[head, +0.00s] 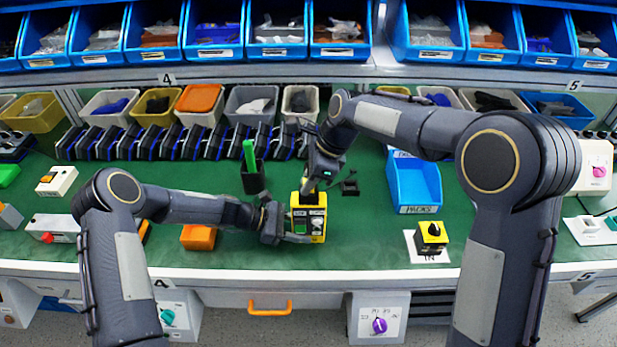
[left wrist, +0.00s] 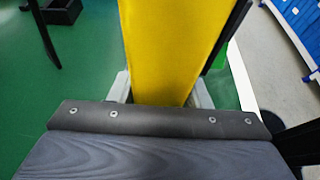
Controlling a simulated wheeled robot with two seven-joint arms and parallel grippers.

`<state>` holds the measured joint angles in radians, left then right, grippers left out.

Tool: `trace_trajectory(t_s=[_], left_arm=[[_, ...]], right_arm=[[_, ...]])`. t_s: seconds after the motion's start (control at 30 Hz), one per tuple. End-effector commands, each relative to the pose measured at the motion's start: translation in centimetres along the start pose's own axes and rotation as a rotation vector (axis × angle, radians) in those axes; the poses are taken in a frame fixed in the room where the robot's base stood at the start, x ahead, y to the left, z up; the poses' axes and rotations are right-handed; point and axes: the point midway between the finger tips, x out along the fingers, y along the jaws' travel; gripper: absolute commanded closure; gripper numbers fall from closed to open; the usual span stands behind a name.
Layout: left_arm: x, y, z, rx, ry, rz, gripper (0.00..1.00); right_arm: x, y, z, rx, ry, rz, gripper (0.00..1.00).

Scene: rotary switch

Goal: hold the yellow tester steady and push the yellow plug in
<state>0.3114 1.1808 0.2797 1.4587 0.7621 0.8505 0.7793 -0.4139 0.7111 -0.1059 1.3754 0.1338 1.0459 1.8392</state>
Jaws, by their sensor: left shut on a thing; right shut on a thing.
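In the left wrist view the yellow tester (left wrist: 168,50) fills the space between the grey fingers (left wrist: 160,92). My right gripper (head: 309,186) is directly above the tester, pointing down, and shut at its top. The yellow plug is hidden by the fingers there, and I cannot see how deep it sits.
A black cup with a green stick (head: 252,175) stands behind left of the tester. An orange block (head: 198,238) lies left, near my left arm. A blue box (head: 414,187) and a yellow-black switch block (head: 431,236) are right. Black holders (head: 180,143) line the back.

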Motion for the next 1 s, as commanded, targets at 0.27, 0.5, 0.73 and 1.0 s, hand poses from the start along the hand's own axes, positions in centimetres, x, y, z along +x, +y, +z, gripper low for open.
trace_trajectory(t_s=[0.27, 0.5, 0.73, 1.0], left_arm=[[0.0, 0.0, 0.0, 0.000, 0.000, 0.000, 0.80], [0.0, 0.0, 0.0, 0.000, 0.000, 0.000, 0.80], [0.0, 0.0, 0.0, 0.000, 0.000, 0.000, 0.80], [0.0, 0.0, 0.0, 0.000, 0.000, 0.000, 0.80]], right_arm=[[0.0, 0.0, 0.0, 0.000, 0.000, -0.001, 0.57], [-0.2, 0.0, 0.0, 0.000, 0.000, -0.001, 0.57], [-3.5, -0.1, 0.0, 0.000, -0.002, -0.006, 0.57], [-9.1, -0.1, 0.0, -0.001, -0.001, -0.005, 0.57]])
